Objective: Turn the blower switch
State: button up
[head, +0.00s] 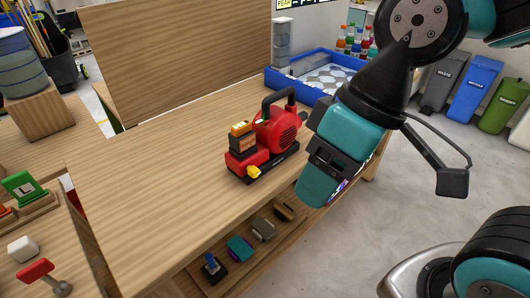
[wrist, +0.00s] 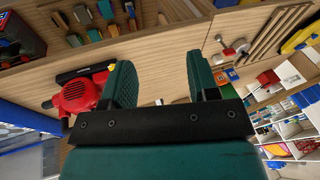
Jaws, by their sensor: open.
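The red blower (head: 275,130) stands on the wooden workbench with a black handle on top and a black base. An orange and dark block (head: 242,138) sits at its left end. A small yellow part (head: 253,172), perhaps the switch, sticks out low on its near side. In the wrist view the blower (wrist: 78,96) lies left of my fingers. My gripper (head: 314,190) hangs to the right of the blower, near the bench's front edge, apart from it. The wrist view shows my gripper (wrist: 163,78) with its teal fingers spread and nothing between them.
The workbench top (head: 160,165) is clear left of the blower. A blue crate (head: 318,72) stands behind it at the bench's far end. A lower shelf holds several small items, including a blue-handled one (head: 211,266). A wooden panel (head: 180,55) rises along the back.

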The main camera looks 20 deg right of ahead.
aim_at(253, 171)
jog(key=z, duration=2.3)
jog(key=k, duration=0.65)
jog(key=u, duration=1.5)
